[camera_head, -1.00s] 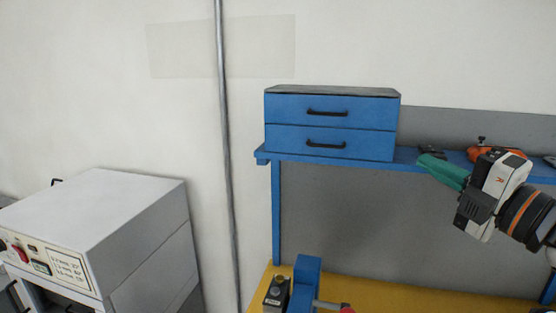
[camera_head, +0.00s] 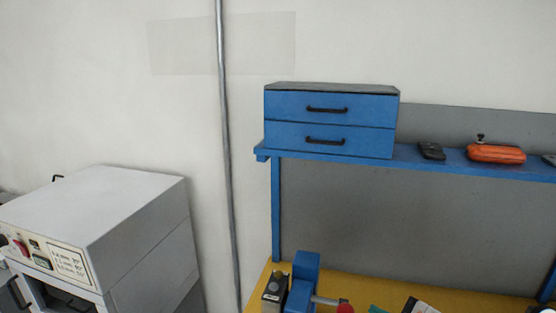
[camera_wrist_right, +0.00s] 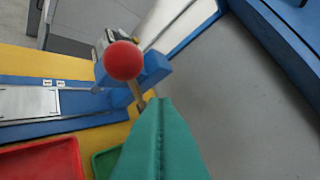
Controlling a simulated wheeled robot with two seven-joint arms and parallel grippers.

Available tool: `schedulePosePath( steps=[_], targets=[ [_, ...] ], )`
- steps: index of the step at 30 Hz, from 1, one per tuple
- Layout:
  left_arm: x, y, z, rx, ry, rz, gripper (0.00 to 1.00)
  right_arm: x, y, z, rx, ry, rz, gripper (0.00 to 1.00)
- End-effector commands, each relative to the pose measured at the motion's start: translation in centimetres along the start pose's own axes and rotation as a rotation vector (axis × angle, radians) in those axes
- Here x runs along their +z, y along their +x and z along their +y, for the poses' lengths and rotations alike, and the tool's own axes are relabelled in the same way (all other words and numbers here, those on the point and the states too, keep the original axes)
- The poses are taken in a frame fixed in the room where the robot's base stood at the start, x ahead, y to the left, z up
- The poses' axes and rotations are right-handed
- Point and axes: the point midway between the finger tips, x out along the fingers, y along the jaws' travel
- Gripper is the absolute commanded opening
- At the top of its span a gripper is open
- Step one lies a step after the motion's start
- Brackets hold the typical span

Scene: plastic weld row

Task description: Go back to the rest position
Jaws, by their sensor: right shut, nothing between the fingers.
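My right gripper shows in the right wrist view as two teal fingers (camera_wrist_right: 160,108) pressed together, with nothing between them. In the head view only a bit of its teal fingers (camera_head: 377,309) and white-black body shows at the bottom edge, low over the yellow bench. In the wrist view the fingertips appear close to a lever with a red ball knob (camera_wrist_right: 123,60); whether they touch it I cannot tell. My left gripper is in neither view.
A blue clamp (camera_head: 303,278) stands on the yellow bench top (camera_head: 345,284). A blue two-drawer box (camera_head: 330,120), a black item (camera_head: 431,151) and an orange tool (camera_head: 496,153) are on the shelf. A grey machine (camera_head: 110,220) stands left. A red tray (camera_wrist_right: 40,160) lies near the clamp.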

Motion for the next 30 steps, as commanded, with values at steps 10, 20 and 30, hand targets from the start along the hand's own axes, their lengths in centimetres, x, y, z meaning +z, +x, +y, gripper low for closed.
schedulePosePath(
  steps=[10, 20, 30],
  targets=[
    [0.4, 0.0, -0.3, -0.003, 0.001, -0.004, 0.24, -10.5, -5.6, 16.8, 0.197, 0.629, 0.538, 0.0],
    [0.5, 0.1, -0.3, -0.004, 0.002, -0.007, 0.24, -14.6, -12.1, 25.1, 0.251, 0.908, 0.897, 0.0],
    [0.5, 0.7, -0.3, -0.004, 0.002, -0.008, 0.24, -21.2, -5.8, 32.2, 0.28, 0.888, 0.92, 0.0]
  ],
)
